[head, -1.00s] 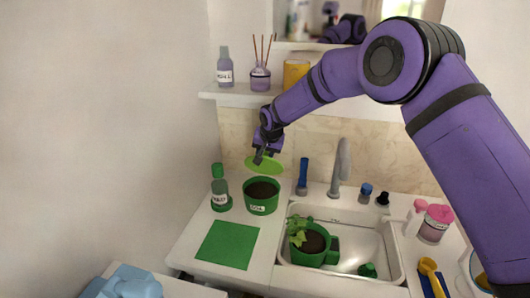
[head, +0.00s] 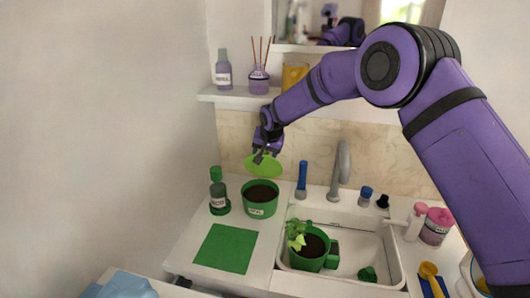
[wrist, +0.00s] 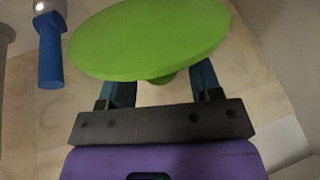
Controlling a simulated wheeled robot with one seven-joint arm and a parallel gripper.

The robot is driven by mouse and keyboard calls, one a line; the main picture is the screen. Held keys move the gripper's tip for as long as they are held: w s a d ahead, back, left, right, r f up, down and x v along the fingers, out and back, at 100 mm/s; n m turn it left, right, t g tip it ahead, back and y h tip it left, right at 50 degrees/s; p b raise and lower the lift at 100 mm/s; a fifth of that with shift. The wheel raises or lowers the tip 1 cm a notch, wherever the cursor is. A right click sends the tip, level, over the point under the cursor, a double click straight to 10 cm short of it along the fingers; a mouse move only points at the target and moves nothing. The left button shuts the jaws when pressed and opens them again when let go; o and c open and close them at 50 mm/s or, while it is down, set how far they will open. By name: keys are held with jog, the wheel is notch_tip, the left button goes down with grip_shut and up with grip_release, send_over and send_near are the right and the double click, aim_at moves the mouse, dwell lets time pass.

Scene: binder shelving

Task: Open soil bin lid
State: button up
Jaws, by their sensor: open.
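The soil bin (head: 260,207) is a green round tub with a white label, standing on the counter left of the sink. Its top is open and dark soil shows inside. The light green round lid (head: 264,165) stands tilted up at the back of the bin. In the wrist view the lid (wrist: 148,38) fills the upper middle, with a small green knob below it between the fingers. My gripper (head: 260,157) is at the lid's upper left edge, fingers apart. The lid hides the fingertips in the wrist view, and I cannot tell whether they touch it.
A green bottle (head: 218,190) stands close left of the bin, and a green mat (head: 225,248) lies in front. The sink (head: 345,275) at right holds a potted plant (head: 308,247). A blue-handled item (head: 301,178) stands behind. A shelf (head: 235,97) with bottles hangs above.

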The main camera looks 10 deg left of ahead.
jog(key=shift+r, duration=0.1)
jog(key=v, duration=1)
jog(key=shift+s+d+r, duration=0.15)
jog(key=shift+r, duration=0.15)
